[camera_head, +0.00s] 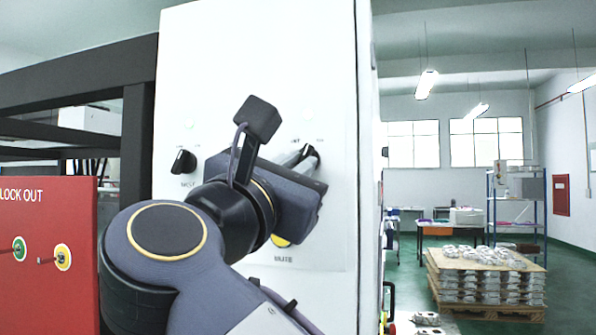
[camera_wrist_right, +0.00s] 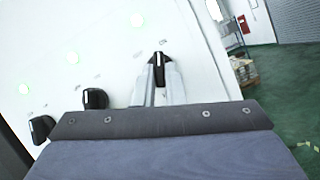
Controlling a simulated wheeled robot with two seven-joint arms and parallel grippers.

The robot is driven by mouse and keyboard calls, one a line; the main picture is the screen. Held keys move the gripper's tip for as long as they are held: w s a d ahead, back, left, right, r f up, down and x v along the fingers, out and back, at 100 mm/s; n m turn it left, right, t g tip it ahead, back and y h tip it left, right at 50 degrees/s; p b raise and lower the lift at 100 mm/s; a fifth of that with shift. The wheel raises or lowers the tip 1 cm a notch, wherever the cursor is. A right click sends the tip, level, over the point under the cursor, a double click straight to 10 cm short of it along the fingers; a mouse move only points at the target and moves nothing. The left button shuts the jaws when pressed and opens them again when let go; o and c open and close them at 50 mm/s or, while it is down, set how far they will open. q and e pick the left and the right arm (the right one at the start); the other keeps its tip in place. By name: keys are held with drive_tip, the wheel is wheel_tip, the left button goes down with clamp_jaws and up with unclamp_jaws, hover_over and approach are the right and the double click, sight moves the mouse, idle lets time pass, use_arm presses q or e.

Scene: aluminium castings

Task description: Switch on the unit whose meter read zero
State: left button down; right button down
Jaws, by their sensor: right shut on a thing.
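A white cabinet panel (camera_head: 230,80) carries black rotary switch knobs. The left knob (camera_head: 184,161) stands free and tilted, with small unreadable lettering around it. My right gripper (camera_head: 303,158) is shut on the right knob (camera_head: 313,152); its arm covers the panel between them. In the right wrist view, the gripper's fingers (camera_wrist_right: 160,80) close around the top of the right knob (camera_wrist_right: 161,61). The middle knob (camera_wrist_right: 95,98) and far-left knob (camera_wrist_right: 42,128) show beside it. No meter is visible. My left gripper is out of view.
A red lock-out board (camera_head: 50,280) with hanging keys stands at the left, close to my arm. A dark frame (camera_head: 80,70) is behind it. A pallet of castings (camera_head: 485,285) and a shelf rack (camera_head: 515,205) stand at the right, on open green floor.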

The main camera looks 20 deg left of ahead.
drive_tip(key=shift+r+m+h, duration=0.1)
drive_tip(key=shift+m+h, duration=0.5)
drive_tip(key=shift+m, duration=0.5)
drive_tip(key=shift+g, duration=0.3)
drive_tip(key=c, duration=1.5)
unclamp_jaws()
drive_tip(key=shift+a, duration=0.1)
drive_tip(key=b+v, duration=0.2)
drive_tip(key=v, duration=0.5)
drive_tip(key=shift+s+b, duration=0.3)
